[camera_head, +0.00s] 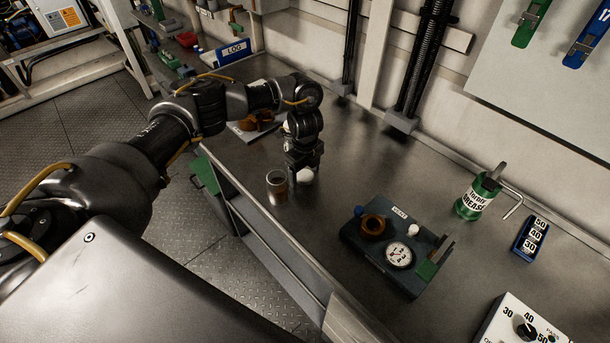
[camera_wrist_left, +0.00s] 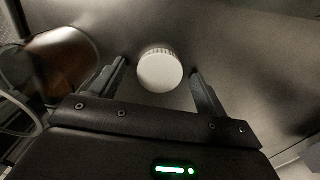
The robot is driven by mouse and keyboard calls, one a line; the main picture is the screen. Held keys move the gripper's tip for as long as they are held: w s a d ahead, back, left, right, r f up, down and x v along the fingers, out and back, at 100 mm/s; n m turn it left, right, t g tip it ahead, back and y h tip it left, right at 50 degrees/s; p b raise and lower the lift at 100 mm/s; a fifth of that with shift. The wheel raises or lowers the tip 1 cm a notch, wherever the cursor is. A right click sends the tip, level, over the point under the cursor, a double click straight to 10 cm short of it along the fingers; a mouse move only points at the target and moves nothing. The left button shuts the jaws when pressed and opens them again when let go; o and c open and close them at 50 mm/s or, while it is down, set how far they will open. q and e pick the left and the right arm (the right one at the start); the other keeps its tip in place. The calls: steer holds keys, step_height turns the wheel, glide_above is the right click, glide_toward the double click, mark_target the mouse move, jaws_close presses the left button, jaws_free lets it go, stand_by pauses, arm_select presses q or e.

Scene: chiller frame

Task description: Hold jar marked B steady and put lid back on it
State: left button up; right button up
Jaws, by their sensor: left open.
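A small open jar (camera_head: 277,187) stands upright on the metal bench near its front edge. No letter on it can be read. In the left wrist view a brownish jar (camera_wrist_left: 62,60) shows at the left, outside the fingers. A round white lid (camera_head: 306,176) with a ridged rim lies on the bench just right of the jar. My left gripper (camera_head: 303,172) points down over the lid and partly hides it. In the left wrist view the lid (camera_wrist_left: 160,70) sits between the open fingertips, with gaps on both sides. My right gripper is out of view.
A dark tray (camera_head: 352,238) with a gauge and an orange ring stands to the right. A green grease can (camera_head: 471,203) and a blue number block (camera_head: 530,240) are farther right. A blue log binder (camera_head: 233,53) stands at the back. The bench between jar and tray is clear.

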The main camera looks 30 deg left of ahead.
mark_target(305, 175)
arm_select(q)
steer(key=c, duration=1)
step_height(305, 175, up, 10)
steer(key=shift+b, duration=0.35)
